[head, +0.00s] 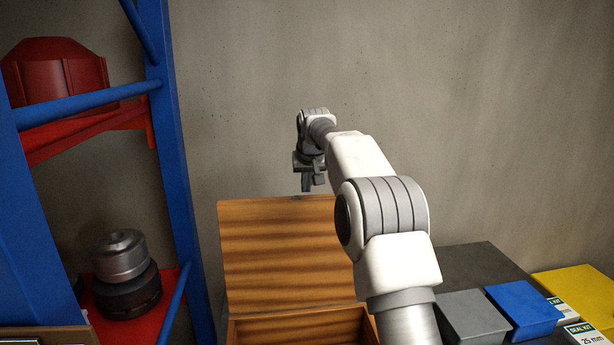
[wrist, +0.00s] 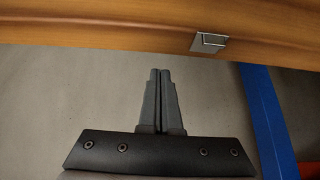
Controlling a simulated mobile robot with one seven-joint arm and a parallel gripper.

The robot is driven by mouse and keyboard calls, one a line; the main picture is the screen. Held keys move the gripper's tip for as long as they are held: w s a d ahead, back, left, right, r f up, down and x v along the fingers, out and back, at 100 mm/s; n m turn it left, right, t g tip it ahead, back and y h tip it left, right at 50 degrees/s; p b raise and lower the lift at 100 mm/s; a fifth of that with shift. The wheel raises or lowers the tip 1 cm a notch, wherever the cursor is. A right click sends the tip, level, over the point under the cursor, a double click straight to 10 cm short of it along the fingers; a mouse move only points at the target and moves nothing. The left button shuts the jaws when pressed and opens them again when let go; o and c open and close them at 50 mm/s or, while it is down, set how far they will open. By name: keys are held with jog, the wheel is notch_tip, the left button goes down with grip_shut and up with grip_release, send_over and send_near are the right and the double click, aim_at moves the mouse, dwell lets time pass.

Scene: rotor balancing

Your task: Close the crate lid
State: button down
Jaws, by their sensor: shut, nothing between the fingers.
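The wooden crate (head: 240,331) stands at the bottom middle of the head view, and only its upper part shows. Its wooden lid (head: 285,245) stands open, raised upright at the back. My gripper (head: 308,188) is above the lid's top edge, pointing down, near the middle of that edge. In the wrist view my gripper (wrist: 160,72) is shut and empty. The lid's wooden edge (wrist: 110,38) runs across the top of that view with a small metal catch (wrist: 209,42) on it, just beyond the fingertips. I cannot tell whether the fingers touch the lid.
A blue rack (head: 180,150) with red shelves stands at the left, holding a red housing (head: 60,78) and metal rotor parts (head: 120,258). At the right a dark surface (head: 465,265) bears grey (head: 473,316), blue (head: 523,305) and yellow (head: 580,290) boxes. A bare wall is behind.

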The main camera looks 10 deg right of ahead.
jog(key=s, duration=0.3)
jog(key=shift+s+r, duration=0.2)
jog(key=shift+s+b, duration=0.1)
jog(key=shift+b, duration=0.3)
